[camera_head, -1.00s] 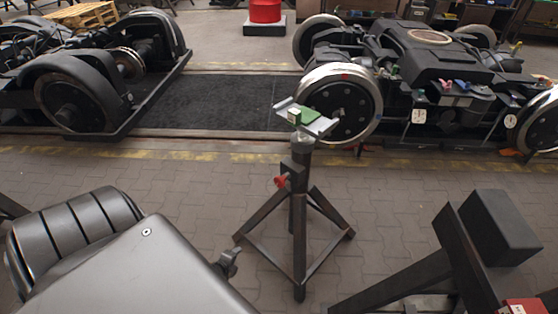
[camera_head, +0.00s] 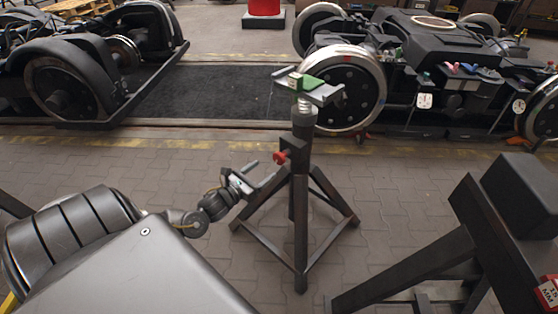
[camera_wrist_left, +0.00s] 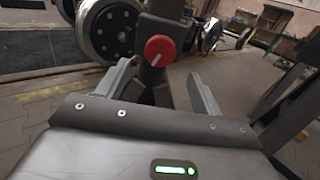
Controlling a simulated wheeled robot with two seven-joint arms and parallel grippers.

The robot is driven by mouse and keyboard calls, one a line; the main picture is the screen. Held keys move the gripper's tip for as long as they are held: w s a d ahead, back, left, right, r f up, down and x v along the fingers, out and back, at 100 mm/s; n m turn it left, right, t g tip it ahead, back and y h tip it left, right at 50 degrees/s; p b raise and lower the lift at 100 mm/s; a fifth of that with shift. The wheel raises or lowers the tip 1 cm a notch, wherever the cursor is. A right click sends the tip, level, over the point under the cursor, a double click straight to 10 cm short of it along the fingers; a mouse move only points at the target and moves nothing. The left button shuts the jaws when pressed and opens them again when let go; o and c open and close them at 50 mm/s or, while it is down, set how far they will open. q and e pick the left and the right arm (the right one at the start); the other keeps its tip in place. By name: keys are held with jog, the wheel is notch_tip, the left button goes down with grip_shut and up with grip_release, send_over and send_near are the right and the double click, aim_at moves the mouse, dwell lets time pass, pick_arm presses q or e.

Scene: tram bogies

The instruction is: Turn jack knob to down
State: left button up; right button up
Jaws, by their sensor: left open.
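The jack stand (camera_head: 301,200) stands upright on three splayed legs in the middle of the head view, with a flat top holding a green pad (camera_head: 309,82). Its red knob (camera_head: 281,157) sits on the left side of the post. My left gripper (camera_head: 264,171) is open, just left of the post and slightly below the knob. In the wrist view its fingers stand apart, below the knob and not touching it. My right gripper is not in view.
A wheeled bogie (camera_head: 430,72) stands behind the jack at the right, another bogie (camera_head: 90,62) at the back left. A dark stand (camera_head: 510,220) with a block on top is at the right. Paved floor (camera_head: 400,200) is free around the jack.

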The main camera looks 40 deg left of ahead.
aim_at(277, 160)
pick_arm(q)
jog(key=w+b, duration=0.1)
jog(key=w, duration=0.7)
jog(key=shift+w+d, duration=0.15)
jog(key=shift+w, duration=0.35)
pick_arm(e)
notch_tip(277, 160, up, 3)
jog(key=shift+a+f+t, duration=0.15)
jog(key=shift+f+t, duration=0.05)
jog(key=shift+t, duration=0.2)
